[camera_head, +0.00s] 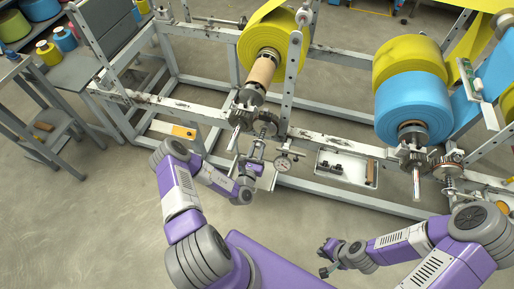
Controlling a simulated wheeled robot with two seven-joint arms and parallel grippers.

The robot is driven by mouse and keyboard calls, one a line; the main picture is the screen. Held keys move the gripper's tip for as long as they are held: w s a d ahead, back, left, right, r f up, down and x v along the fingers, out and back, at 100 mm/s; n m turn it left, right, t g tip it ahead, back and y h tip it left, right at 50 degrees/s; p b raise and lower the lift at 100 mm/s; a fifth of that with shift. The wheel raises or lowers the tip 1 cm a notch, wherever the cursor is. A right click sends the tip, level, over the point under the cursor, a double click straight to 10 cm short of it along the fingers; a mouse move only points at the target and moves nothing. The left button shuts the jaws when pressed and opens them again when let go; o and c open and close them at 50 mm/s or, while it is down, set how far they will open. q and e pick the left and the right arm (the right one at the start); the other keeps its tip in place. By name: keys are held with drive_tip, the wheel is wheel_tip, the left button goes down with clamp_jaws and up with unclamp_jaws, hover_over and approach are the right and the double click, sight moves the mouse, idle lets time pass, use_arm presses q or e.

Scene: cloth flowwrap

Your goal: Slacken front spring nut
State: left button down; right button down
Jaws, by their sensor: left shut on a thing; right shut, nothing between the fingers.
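A metal frame machine carries a yellow roll (275,35) on a cardboard core at centre. Below the core is a spring-and-threaded-rod assembly (265,124) on the front rail. My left gripper (254,158) is at the lower end of this assembly, shut on a small part there that looks like the spring nut. The fingers and the arm hide most of that part. A second spring with a nut (450,186) sits under the blue and yellow rolls at right, apart from both grippers. My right gripper (325,257) is shut and empty, low over the floor in front of the machine.
A white tray (347,169) with small tools lies beside the front rail. A blue roll (412,105) hangs at right. A grey table (75,70) stands at left. The floor in front is clear.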

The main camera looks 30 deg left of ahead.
use_arm(q)
drive_tip(key=n+p, duration=0.2)
drive_tip(key=n, duration=0.2)
drive_tip(key=shift+r+n+p, duration=0.1)
drive_tip(key=shift+n+p, duration=0.2)
drive_tip(key=n+p, duration=0.1)
drive_tip(key=n, duration=0.3)
drive_tip(key=shift+n+p, duration=0.3)
drive_tip(key=n, duration=0.4)
drive_tip(key=shift+n+p, duration=0.3)
drive_tip(key=shift+p, duration=0.1)
drive_tip(key=n, duration=0.5)
drive_tip(key=shift+n, duration=0.3)
drive_tip(key=c, duration=0.9)
unclamp_jaws()
drive_tip(key=shift+o, duration=0.2)
